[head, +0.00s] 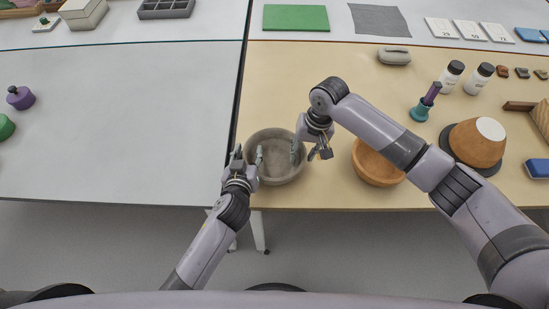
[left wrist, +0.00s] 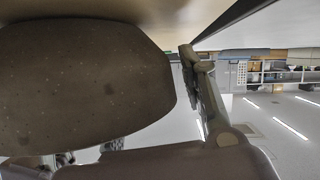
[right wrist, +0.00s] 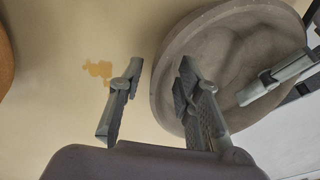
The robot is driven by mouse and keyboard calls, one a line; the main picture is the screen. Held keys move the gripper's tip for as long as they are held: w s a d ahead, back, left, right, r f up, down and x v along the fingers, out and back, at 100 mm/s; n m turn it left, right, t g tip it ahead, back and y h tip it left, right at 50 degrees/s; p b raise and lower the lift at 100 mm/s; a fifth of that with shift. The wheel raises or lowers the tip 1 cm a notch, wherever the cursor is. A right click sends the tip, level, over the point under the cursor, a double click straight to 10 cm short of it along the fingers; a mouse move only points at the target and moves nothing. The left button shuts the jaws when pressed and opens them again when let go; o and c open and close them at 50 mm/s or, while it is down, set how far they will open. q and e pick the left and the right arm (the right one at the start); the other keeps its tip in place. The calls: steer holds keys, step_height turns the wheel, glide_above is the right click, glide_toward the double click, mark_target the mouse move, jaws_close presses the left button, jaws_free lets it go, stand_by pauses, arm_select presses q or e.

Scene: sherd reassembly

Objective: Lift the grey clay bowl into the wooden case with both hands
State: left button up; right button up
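The grey clay bowl (head: 283,173) stands upright near the front left edge of the wood-topped table, empty except for fingers reaching in. It also shows in the right wrist view (right wrist: 235,55), and its dark outer wall fills much of the left wrist view (left wrist: 80,85). My left gripper (head: 248,156) is open at the bowl's left rim, one finger inside and one outside. My right gripper (head: 309,153) is open at the right rim, its fingers (right wrist: 157,85) on either side of the wall. A brown wooden edge (head: 541,118), possibly the case, is cut off at the right.
An orange-brown bowl (head: 374,168) stands close beside my right arm. Further right are a bowl on a dark ring (head: 470,148), a teal-and-purple tool (head: 424,106), two white jars (head: 452,75) and a blue block (head: 538,168). The grey table (head: 120,120) at left is largely clear.

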arm_select(q)
steer(key=shift+c, duration=0.6)
arm_select(e)
steer(key=shift+c, duration=0.6)
arm_select(q)
steer(key=c, duration=0.7)
arm_select(e)
jaws_close()
arm_select(q)
jaws_close()
steer(key=shift+s+d+r, duration=0.1)
steer(key=shift+d, duration=0.05)
arm_select(e)
steer(key=shift+w, duration=0.1)
